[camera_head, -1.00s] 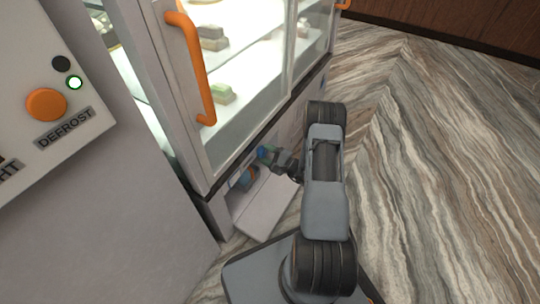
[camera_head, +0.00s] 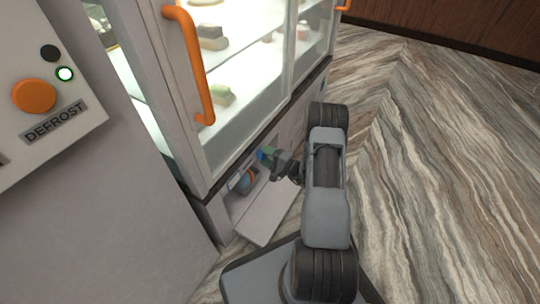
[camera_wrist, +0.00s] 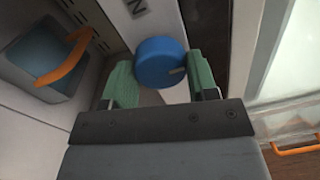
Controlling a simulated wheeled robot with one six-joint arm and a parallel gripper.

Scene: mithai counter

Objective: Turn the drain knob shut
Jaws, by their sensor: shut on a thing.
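The drain knob (camera_wrist: 158,64) is a round blue knob with a small pale mark on its right side. In the wrist view it sits between the green fingers of my gripper (camera_wrist: 161,82), which is shut on it. In the head view my gripper (camera_head: 268,157) reaches into the low opening under the display case, with a bit of blue at its tip. The far side of the knob and the exact finger contact are hidden.
A blue container with an orange handle (camera_wrist: 42,62) stands left of the knob; it also shows in the head view (camera_head: 246,181). A light flap (camera_head: 266,211) lies folded down in front. The glass case (camera_head: 240,110) rises above. Open floor (camera_head: 440,190) lies right.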

